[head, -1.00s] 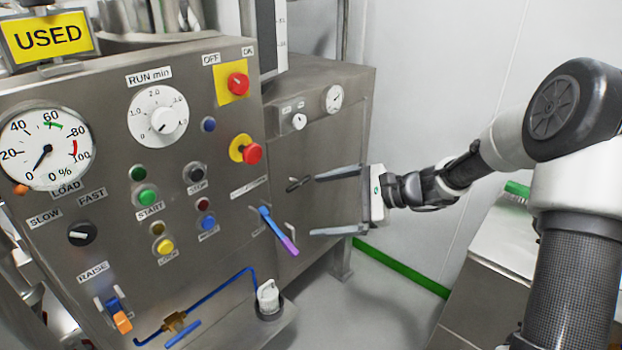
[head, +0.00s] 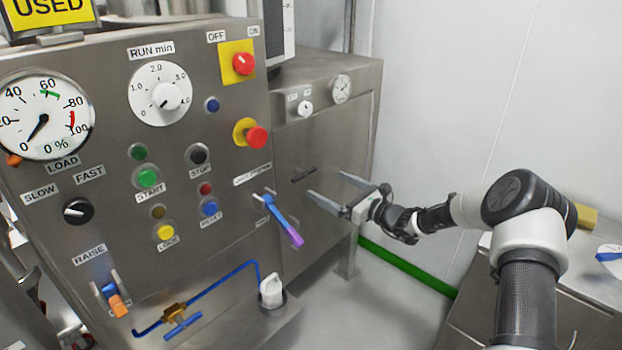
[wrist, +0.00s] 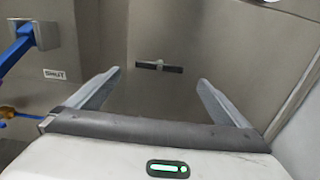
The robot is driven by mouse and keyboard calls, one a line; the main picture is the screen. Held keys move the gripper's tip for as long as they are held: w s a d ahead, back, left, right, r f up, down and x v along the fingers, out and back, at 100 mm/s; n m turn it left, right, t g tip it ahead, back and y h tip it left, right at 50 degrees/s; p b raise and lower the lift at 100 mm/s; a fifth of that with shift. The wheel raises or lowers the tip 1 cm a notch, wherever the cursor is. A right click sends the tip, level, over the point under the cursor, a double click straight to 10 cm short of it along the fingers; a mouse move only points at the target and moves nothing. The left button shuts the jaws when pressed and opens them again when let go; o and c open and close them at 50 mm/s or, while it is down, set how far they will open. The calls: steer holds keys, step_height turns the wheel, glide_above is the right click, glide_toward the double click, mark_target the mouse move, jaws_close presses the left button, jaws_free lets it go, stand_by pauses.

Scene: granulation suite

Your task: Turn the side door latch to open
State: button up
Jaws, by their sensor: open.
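The side door latch (head: 304,175) is a small dark bar on the steel side door (head: 335,135), to the right of the control panel. It lies roughly level. In the wrist view the latch (wrist: 159,66) sits beyond the fingertips, near the middle between them. My gripper (head: 332,190) is open and empty, its fingers pointing toward the door, to the right of and a little below the latch in the head view. The fingers also show in the wrist view (wrist: 158,77), with a gap between them and the latch.
A blue and purple lever (head: 283,221) sticks out from the panel left of my gripper. It also shows at the wrist view's left edge (wrist: 22,42), by a SHUT label (wrist: 54,74). A white knob (head: 271,291) is below. Open floor lies right of the machine.

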mark_target(306, 174)
steer(key=x, duration=0.8)
steer(key=shift+w+a+b, duration=0.2)
steer(key=shift+a+b, duration=0.05)
steer(key=shift+b, duration=0.05)
steer(key=c, duration=0.9)
